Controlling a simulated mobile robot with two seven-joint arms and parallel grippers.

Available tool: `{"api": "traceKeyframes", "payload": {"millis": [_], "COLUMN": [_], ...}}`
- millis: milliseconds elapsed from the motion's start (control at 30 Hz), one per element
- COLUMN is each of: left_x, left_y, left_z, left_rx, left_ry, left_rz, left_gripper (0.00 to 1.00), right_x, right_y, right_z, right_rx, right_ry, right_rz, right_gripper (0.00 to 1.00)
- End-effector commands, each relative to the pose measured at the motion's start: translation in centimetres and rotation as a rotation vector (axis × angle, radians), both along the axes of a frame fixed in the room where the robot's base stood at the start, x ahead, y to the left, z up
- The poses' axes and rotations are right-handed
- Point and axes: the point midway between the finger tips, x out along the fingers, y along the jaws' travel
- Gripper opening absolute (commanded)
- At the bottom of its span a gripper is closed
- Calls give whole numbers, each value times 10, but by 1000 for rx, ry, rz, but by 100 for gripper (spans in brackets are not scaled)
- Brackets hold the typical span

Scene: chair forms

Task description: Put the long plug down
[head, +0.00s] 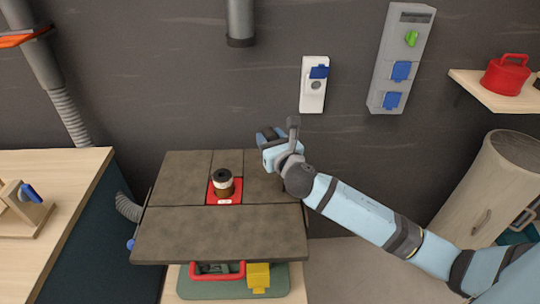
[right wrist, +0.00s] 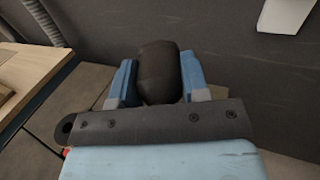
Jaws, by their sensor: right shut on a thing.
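The long plug looks like a dark, rounded cylinder (right wrist: 158,72) between the two blue fingers of my right gripper (right wrist: 157,80) in the right wrist view. My right gripper (head: 268,140) is shut on it. In the head view, the gripper is over the back right part of the brown table, near the wall. Only a small dark part of the plug shows there, and its far end is hidden. I cannot tell whether the plug touches anything. My left gripper is not in view.
The brown table (head: 170,225) has a red pad (head: 224,199) bearing a dark and white cylinder (head: 223,182); its left and front are clear. A white socket box (head: 313,98) and grey panel (head: 390,70) hang on the wall. A wooden worktop (head: 70,170) stands left.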

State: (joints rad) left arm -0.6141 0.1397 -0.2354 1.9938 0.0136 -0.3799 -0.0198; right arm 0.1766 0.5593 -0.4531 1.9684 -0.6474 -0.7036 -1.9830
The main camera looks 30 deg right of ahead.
Motion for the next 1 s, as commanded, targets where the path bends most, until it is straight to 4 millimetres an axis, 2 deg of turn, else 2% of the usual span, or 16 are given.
{"api": "traceKeyframes", "payload": {"millis": [167,433,700,1000], "left_x": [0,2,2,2], "left_y": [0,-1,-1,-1], "left_z": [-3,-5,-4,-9], "left_rx": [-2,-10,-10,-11], "left_ry": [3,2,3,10], "left_rz": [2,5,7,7], "left_gripper": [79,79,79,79], "right_x": [0,0,0,0], "right_y": [0,0,0,0], "right_z": [-12,-49,-49,-59], "right_rx": [2,1,0,0], "right_ry": [0,0,-1,0], "right_rz": [-1,-1,0,-1], "right_gripper": [4,4,4,4]}}
